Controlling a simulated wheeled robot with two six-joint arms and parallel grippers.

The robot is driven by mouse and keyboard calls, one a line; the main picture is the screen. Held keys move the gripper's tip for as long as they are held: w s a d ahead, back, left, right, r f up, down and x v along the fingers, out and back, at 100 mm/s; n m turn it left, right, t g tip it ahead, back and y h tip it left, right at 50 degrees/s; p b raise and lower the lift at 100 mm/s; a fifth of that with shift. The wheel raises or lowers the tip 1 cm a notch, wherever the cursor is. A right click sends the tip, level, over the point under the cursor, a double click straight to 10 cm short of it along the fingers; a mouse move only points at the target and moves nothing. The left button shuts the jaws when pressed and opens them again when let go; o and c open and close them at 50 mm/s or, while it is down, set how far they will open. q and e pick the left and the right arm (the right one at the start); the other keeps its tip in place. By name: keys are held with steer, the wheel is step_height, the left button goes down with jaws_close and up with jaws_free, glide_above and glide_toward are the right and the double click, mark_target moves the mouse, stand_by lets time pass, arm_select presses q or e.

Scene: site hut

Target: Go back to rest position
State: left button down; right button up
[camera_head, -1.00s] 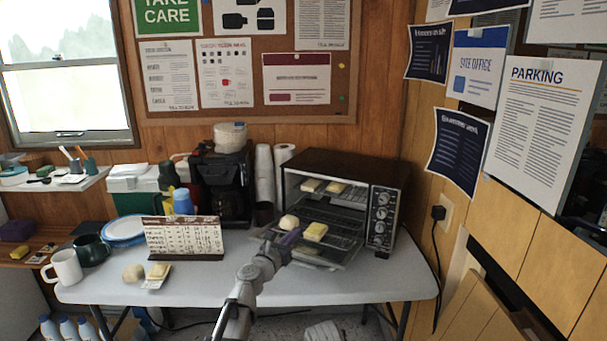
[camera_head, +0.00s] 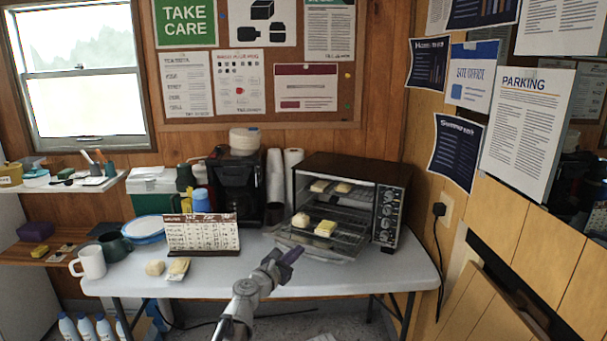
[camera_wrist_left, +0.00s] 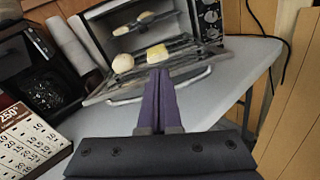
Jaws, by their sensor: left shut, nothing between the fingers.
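My left gripper (camera_head: 290,256) is shut and empty in front of the toaster oven (camera_head: 340,166). In the left wrist view its purple fingers (camera_wrist_left: 160,78) lie together, pointing at the oven. The oven door is down, and a round bun (camera_head: 301,220) and a yellow block like butter (camera_head: 325,228) sit at its opening. The fingers look apart from both. Two more pieces of food (camera_head: 331,187) lie on the upper rack. My right gripper is in neither view.
A calendar-like card (camera_head: 203,236) stands left on the white table (camera_head: 220,284). A round bun (camera_head: 155,267) and a yellow piece on a small sheet (camera_head: 178,268) lie before it. Mugs (camera_head: 91,262), a blue-rimmed plate stack and a coffee maker (camera_head: 232,188) stand further left and behind. The front right of the table is clear.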

arm_select(q)
steer(key=s+f+m+g+y, duration=0.1)
steer(key=s+f+m+g, duration=0.6)
steer(key=s+f+m, duration=0.7)
steer(key=s+a+f+m+g+y, duration=0.3)
steer(key=s+a+m+g+y, duration=0.1)
steer(key=s+a+m, duration=0.3)
steer(key=s+a+f+m+g+y, duration=0.35)
steer(key=s+a+m, duration=0.25)
steer(key=s+a, duration=0.2)
steer(key=s+d+r+m+p, duration=0.1)
steer(key=s+d+r+p, duration=0.1)
steer(key=r+p, duration=0.4)
steer(key=s+d+r+m+y+p, duration=0.1)
steer(key=d+r+p, duration=0.4)
steer(key=r+p, duration=0.2)
steer(key=s+d+r+m+p, duration=0.2)
steer(key=d+r+p, duration=0.2)
steer(key=r+p, duration=0.3)
steer(key=shift+s+r+g+y, duration=0.2)
steer(key=shift+s+g+y, duration=0.1)
steer(key=shift+g+y, duration=0.05)
